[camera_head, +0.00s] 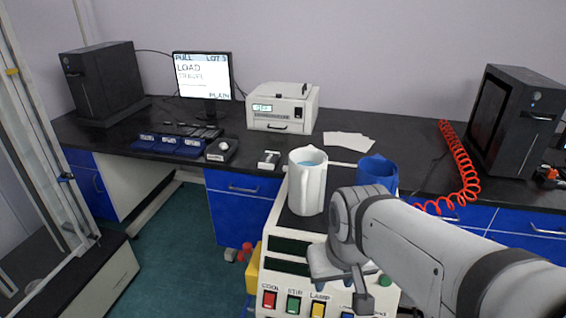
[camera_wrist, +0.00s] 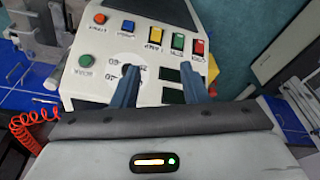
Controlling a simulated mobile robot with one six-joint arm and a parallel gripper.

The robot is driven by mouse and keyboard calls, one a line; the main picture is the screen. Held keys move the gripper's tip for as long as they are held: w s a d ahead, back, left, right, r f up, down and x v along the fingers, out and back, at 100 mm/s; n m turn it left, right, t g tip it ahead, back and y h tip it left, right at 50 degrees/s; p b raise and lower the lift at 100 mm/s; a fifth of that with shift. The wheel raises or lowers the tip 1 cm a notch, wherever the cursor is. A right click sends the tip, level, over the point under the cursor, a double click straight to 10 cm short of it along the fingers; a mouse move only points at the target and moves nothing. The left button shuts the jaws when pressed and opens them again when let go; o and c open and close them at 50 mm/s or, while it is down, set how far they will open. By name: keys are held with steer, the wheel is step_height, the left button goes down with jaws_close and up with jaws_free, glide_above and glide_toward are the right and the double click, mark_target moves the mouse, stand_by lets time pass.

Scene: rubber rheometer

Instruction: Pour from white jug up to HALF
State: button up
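A white jug (camera_head: 308,185) stands upright on the dark top of a cream machine, its handle facing the camera. Bluish liquid shows inside its mouth. A blue jug or cup (camera_head: 377,172) stands to its right, partly hidden behind my arm; its contents and any HALF mark are not visible. My gripper (camera_head: 345,285) is in front of the machine's panel, below and to the right of the white jug, and apart from it. In the wrist view my gripper (camera_wrist: 158,80) has its two fingers spread with nothing between them. Neither vessel shows there.
The machine's front panel (camera_wrist: 135,60) has coloured switches and a green button near my fingers. Behind are a dark bench (camera_head: 350,120) with a white instrument (camera_head: 282,108), a monitor (camera_head: 203,78) and a red coiled hose (camera_head: 460,165). A glazed frame stands at left.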

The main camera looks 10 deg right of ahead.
steer(key=shift+r, duration=0.1)
steer(key=w+d+r+m+y+p, duration=0.2)
steer(key=w+m+y+p, duration=0.1)
steer(key=w+m, duration=0.45)
steer(key=w+d+r+m+y+p, duration=0.2)
steer(key=w+m+y+p, duration=0.15)
steer(key=w+m, duration=0.4)
steer(key=w+d+r+m+y+p, duration=0.2)
steer(key=w+m+p, duration=0.2)
steer(key=w+m, duration=0.35)
steer(key=p+x, duration=0.1)
steer(key=x, duration=0.6)
steer(key=shift+w+a+f+n, duration=0.2)
steer(key=shift+w+a+n, duration=0.1)
steer(key=shift+w+n, duration=0.05)
jaws_close()
steer(key=shift+w+r, duration=0.1)
steer(key=shift+r, duration=0.05)
